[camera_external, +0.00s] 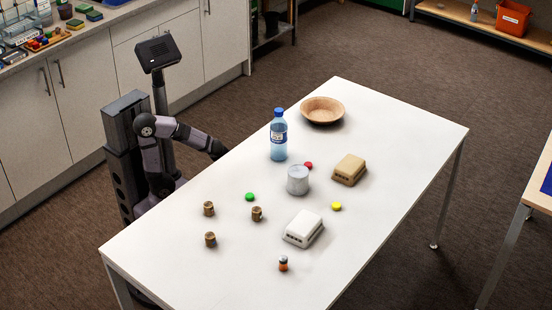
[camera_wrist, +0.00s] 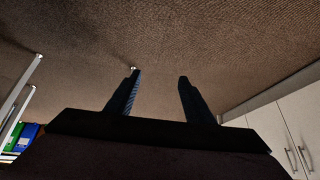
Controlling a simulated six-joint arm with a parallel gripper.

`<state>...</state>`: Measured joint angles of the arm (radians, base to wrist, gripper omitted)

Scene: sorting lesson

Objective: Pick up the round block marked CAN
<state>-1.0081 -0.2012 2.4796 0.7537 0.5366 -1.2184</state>
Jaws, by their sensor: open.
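Three small brown round blocks stand on the white table (camera_external: 380,130) in the external view. One block (camera_external: 209,209) is at the left, one (camera_external: 257,214) is to its right, and one (camera_external: 210,240) is nearer the camera. Their markings are too small to read, so I cannot tell which says CAN. My gripper (camera_wrist: 158,76) is open and empty in the wrist view, with floor beyond its fingers. In the external view my arm reaches to the table's far left edge, away from the blocks; the fingers are not clear there.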

